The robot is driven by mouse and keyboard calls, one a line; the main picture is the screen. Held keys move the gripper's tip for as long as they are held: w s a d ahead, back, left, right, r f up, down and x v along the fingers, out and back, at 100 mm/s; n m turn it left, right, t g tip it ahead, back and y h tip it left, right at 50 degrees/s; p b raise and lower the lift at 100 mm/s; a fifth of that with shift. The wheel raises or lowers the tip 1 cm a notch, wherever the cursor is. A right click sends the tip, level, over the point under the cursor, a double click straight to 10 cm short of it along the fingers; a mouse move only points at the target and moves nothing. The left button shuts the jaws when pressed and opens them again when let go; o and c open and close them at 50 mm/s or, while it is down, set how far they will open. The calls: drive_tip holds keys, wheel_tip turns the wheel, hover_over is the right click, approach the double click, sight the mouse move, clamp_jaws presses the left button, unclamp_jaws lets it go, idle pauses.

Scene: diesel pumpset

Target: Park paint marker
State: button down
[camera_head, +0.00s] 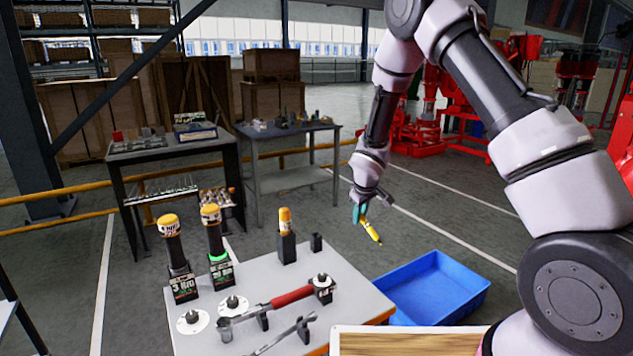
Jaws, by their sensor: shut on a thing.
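My gripper (360,213) is shut on a yellow paint marker (371,231). The marker is tilted, its lower end pointing down and to the right in the picture. The gripper and marker appear in the air beyond the work table's (352,293) right rear side, above the floor in the picture. On the table stands a small empty-looking black holder (316,243), to the left of the marker. A taller black holder (287,248) beside it has an orange-and-white capped item (285,221) upright in it. How deep the jaws grip the marker is too small to tell.
Two black tools with yellow caps (170,228) (211,217) stand upright in docks at the table's left. A red-handled torque wrench (290,297) and a grey spanner (284,335) lie in front. A blue bin (428,287) sits at the right. Two benches stand behind.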

drive_tip(key=w+a+r+t+y, duration=0.2)
drive_tip(key=a+r+y, duration=0.2)
drive_tip(key=a, duration=0.3)
drive_tip(key=w+a+r+n+t+y, duration=0.1)
drive_tip(key=w+a+r+t+y, duration=0.1)
drive_tip(key=a+r+y, duration=0.3)
drive_tip(key=shift+a+r+t+y, duration=0.3)
drive_tip(key=shift+a+r+t, duration=0.1)
drive_tip(key=shift+a, duration=0.5)
drive_tip(key=shift+s+d, duration=0.1)
wheel_tip(320, 180, down, 13)
idle(0.5)
drive_tip(key=shift+f, duration=0.95)
idle(1.0)
